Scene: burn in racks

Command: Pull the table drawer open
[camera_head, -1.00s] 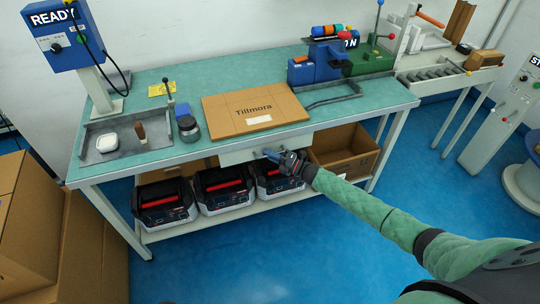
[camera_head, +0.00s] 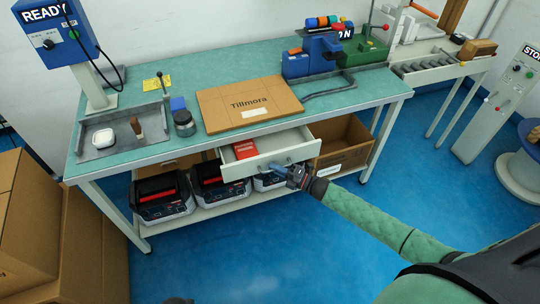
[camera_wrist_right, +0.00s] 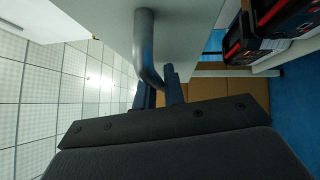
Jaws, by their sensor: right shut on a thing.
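The table drawer (camera_head: 240,172) is partly pulled out from under the green-topped table (camera_head: 310,104). A red item (camera_head: 245,149) lies inside it. My right gripper (camera_head: 277,168) is at the drawer front, shut on its handle. In the right wrist view, the grey bar handle (camera_wrist_right: 146,50) passes between the blue fingers of my right gripper (camera_wrist_right: 160,88), and the pale drawer front (camera_wrist_right: 195,35) shows beside it. My left gripper is not in view.
A cardboard box marked Tillmora (camera_head: 262,119) lies on the table above the drawer. Several black and red cases (camera_head: 160,196) and an open carton (camera_head: 345,148) stand on the lower shelf. Large cartons (camera_head: 30,215) stand at left. The blue floor in front is clear.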

